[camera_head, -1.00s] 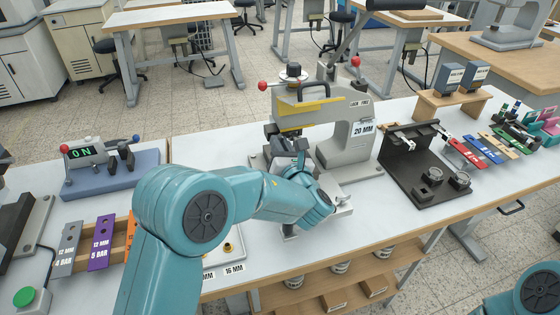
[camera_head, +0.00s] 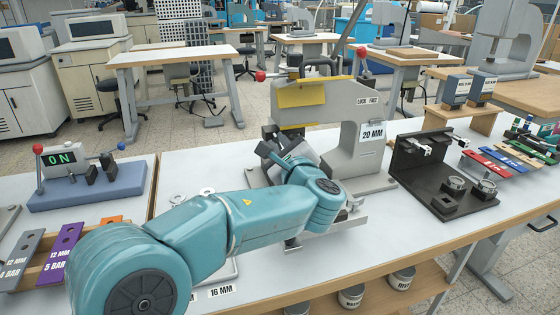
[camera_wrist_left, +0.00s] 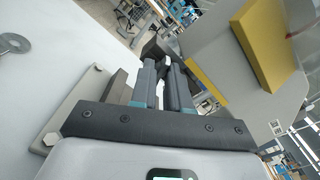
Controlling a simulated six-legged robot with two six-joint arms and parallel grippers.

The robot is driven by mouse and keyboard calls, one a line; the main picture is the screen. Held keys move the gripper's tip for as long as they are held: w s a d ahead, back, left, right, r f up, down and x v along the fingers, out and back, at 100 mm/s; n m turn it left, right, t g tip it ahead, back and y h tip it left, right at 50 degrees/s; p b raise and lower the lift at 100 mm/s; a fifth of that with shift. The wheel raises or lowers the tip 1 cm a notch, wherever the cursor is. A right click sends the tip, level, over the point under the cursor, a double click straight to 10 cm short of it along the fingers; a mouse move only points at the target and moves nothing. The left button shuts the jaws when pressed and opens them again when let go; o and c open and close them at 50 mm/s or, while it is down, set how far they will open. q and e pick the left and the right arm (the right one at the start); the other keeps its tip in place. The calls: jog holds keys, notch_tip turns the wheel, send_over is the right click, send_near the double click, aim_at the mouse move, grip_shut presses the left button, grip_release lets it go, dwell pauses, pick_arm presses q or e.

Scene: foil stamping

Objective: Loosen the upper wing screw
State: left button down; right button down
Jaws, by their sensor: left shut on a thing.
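The grey foil stamping press (camera_head: 362,150) stands at the middle of the table, with a yellow part (camera_head: 300,93) on its head and a 20 MM label. My left gripper (camera_head: 273,149) reaches in at the press's left side, below the head. In the left wrist view its two fingers (camera_wrist_left: 164,66) are closed together on a small dark part (camera_wrist_left: 157,47), seemingly the upper wing screw. The fingers hide most of that screw, and its turn angle cannot be read. The lower wing screw cannot be made out. My right gripper is out of view.
A control block (camera_head: 85,180) reading ON stands at the left. A black fixture (camera_head: 440,185) stands right of the press. Coloured bars (camera_head: 480,163) lie further right. Loose washers (camera_head: 178,199) lie on the table left of the press. The table's front edge runs below my arm.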

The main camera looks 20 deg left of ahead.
pick_arm(q)
jog(key=shift+f+n+b, duration=0.1)
jog(key=shift+n+b, duration=1.25)
jog(key=shift+n, duration=0.05)
jog(key=c, duration=1)
grip_release()
jog(key=shift+r, duration=0.25)
